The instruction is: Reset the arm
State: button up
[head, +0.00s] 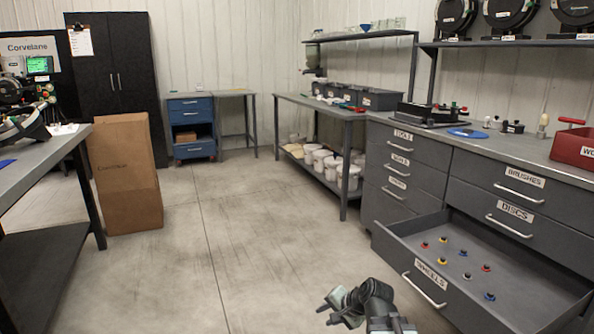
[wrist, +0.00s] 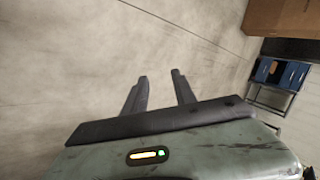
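My gripper (head: 328,307) shows at the bottom of the head view, held over open floor to the left of the open drawer. In the wrist view my gripper (wrist: 160,82) has its two dark fingers apart with bare floor between them. It is open and empty. My arm enters the head view from the bottom edge, beside the drawer front.
A workbench (head: 35,165) and a tall cardboard box (head: 125,185) stand at the left. The concrete floor (head: 240,250) between is clear.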

jog(key=s+d+f+n+g+h, duration=0.2)
jog(key=s+d+n+g+h, duration=0.15)
jog(key=s, duration=0.25)
jog(key=s+d+f+n+g+h, duration=0.2)
jog(key=s+d+n+g, duration=0.15)
jog(key=s, duration=0.25)
notch_tip(320, 180, up, 38)
jog(key=t+p, duration=0.1)
jog(key=p, duration=3.6)
jog(key=shift+w+d+n+p, duration=0.2)
jog(key=shift+n+p, duration=0.2)
